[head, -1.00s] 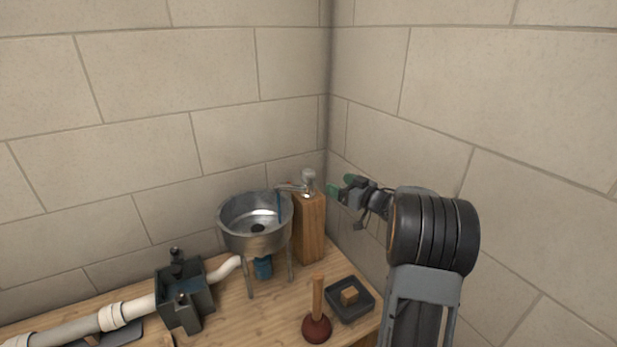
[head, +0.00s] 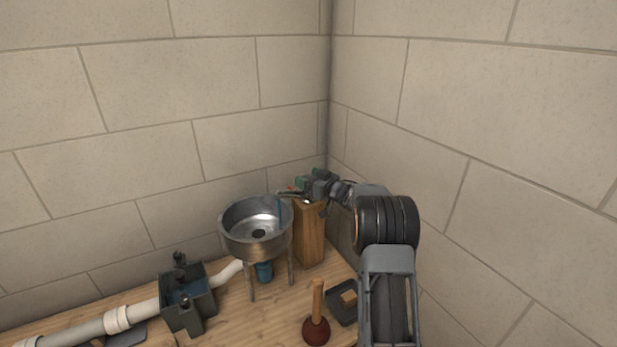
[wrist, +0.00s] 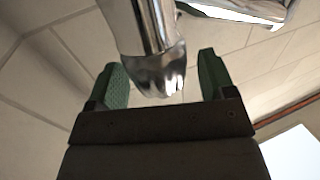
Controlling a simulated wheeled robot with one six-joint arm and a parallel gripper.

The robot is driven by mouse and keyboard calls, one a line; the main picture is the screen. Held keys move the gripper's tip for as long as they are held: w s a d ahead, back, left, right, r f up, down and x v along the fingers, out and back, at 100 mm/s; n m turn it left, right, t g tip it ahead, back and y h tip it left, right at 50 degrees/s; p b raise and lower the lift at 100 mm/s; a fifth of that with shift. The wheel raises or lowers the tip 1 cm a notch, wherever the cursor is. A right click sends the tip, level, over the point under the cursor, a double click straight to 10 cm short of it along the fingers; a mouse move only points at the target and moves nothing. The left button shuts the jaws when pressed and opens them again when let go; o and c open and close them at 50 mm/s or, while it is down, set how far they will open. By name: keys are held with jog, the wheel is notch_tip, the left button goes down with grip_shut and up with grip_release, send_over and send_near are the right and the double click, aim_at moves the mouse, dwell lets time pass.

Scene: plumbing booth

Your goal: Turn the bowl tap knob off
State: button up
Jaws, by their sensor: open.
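The metal bowl (head: 252,246) stands on legs on the wooden bench. Its tap (head: 287,195) sits on a wooden post (head: 309,237) to the right, with a blue stream (head: 280,210) below the spout. My gripper (head: 303,182) is at the top of the post and hides the tap knob in the head view. In the wrist view, the shiny chrome knob (wrist: 157,75) sits between the two green fingertips of my open gripper (wrist: 160,82). A gap shows on each side of the knob.
A plunger (head: 317,325) and a dark tray (head: 340,305) with a tan block stand at the front right. A dark box (head: 187,298) joins white pipe (head: 118,319) at the left. Block walls meet close behind the post.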

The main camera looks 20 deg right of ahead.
jog(key=shift+w, duration=0.1)
jog(key=c, duration=0.9)
jog(key=shift+f+h+b, duration=0.1)
jog(key=shift+h+b, duration=0.2)
jog(key=shift+b, duration=0.05)
jog(key=m+h+b, duration=0.1)
jog(key=m+t+h+b, duration=0.1)
jog(key=b, duration=0.1)
jog(key=shift+a+f+h, duration=0.15)
jog(key=shift+f+h, duration=0.1)
jog(key=shift+h, duration=0.05)
jog(key=m+h+b, duration=0.2)
jog(key=h+b, duration=0.1)
jog(key=b, duration=0.2)
jog(key=shift+t, duration=0.3)
jog(key=m+h+b, duration=0.1)
jog(key=h+b, duration=0.1)
jog(key=b, duration=0.1)
jog(key=shift+m+b, duration=0.3)
jog(key=shift+b, duration=0.05)
jog(key=shift+r+m+h+b, duration=0.3)
jog(key=shift+r+h+b, duration=0.05)
jog(key=shift+h+b, duration=0.3)
